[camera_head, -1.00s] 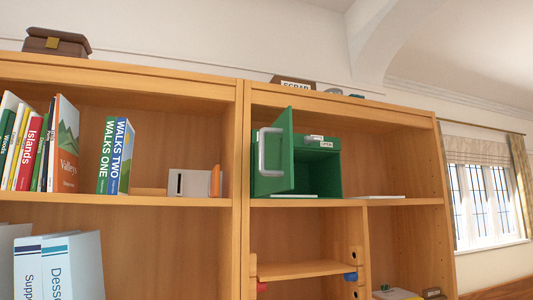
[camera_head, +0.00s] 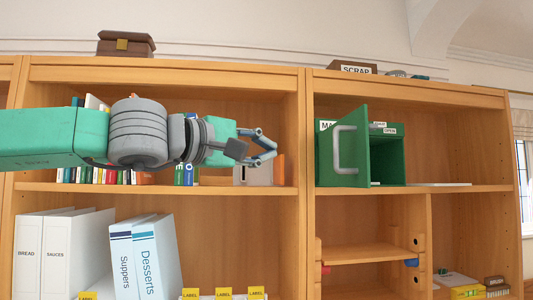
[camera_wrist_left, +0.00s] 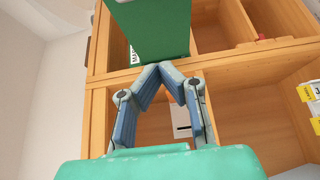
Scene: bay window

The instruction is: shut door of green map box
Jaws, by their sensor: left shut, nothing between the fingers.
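The green map box (camera_head: 390,158) stands on the upper shelf of the right bookcase. Its green door (camera_head: 356,150) is swung open towards me, with a pale grey handle (camera_head: 343,149) on its face. My left gripper (camera_head: 272,146) is shut and empty, in front of the left bookcase, to the left of the box and apart from the door. In the left wrist view the fingertips (camera_wrist_left: 159,66) meet, and the green door (camera_wrist_left: 155,25) shows beyond them at the top. My right gripper is in neither view.
A white holder (camera_head: 253,174) stands on the shelf behind my left gripper. Books (camera_head: 187,174) are partly hidden behind my left arm. A wooden upright (camera_head: 306,150) separates the two bookcases. A white sheet (camera_head: 438,185) lies right of the box.

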